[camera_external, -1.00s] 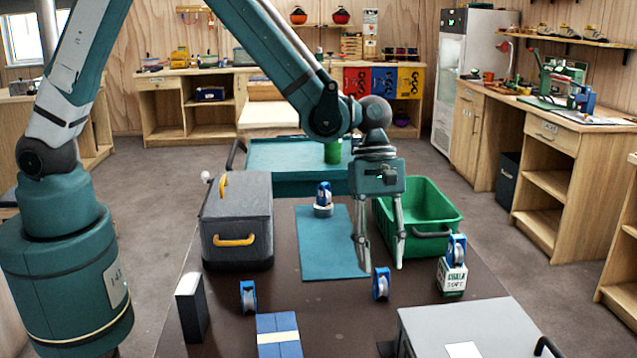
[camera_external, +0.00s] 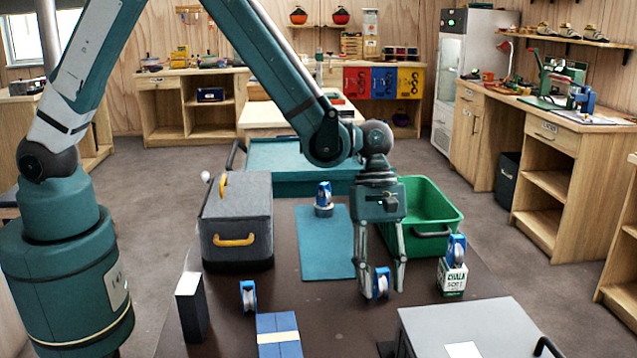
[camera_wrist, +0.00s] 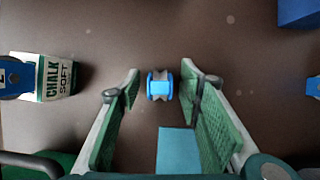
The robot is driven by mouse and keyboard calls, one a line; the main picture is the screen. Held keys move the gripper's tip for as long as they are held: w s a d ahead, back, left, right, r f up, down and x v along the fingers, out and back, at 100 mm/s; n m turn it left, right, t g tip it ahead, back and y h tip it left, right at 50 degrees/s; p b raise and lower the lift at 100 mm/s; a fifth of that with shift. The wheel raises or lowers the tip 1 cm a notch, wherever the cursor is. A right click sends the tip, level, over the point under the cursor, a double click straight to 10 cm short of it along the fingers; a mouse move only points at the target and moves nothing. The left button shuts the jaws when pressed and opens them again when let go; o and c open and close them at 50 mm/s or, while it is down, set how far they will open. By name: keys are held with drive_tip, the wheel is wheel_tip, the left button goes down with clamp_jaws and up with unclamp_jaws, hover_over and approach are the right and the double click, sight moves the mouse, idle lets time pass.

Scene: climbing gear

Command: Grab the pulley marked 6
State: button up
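Several blue pulleys with pale wheels stand about the table; I cannot read a 6 on any. One pulley (camera_external: 381,283) stands on the bare brown table. It also shows in the wrist view (camera_wrist: 160,86), between my fingertips with a gap on each side. My gripper (camera_external: 382,290) is open and low, its fingers on either side of this pulley. Another pulley (camera_external: 248,296) stands on the table to the left. A third (camera_external: 456,248) sits on a chalk box (camera_external: 451,277), and one more (camera_external: 324,194) sits on a round grey holder at the teal mat's far end.
The teal mat (camera_external: 322,262) lies behind my gripper. A green crate (camera_external: 448,217) is behind right and a grey case (camera_external: 236,222) behind left. In front are a blue box (camera_external: 279,335), a dark upright block (camera_external: 191,310) and a grey-lidded box (camera_external: 470,325).

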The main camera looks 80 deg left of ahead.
sight(382, 269)
drive_tip(key=shift+c, duration=0.2)
idle(0.3)
drive_tip(key=c, duration=0.9)
drive_tip(key=shift+r, duration=0.1)
drive_tip(key=shift+c, duration=0.2)
drive_tip(key=shift+r+p, duration=0.65)
drive_tip(key=shift+r, duration=4.3)
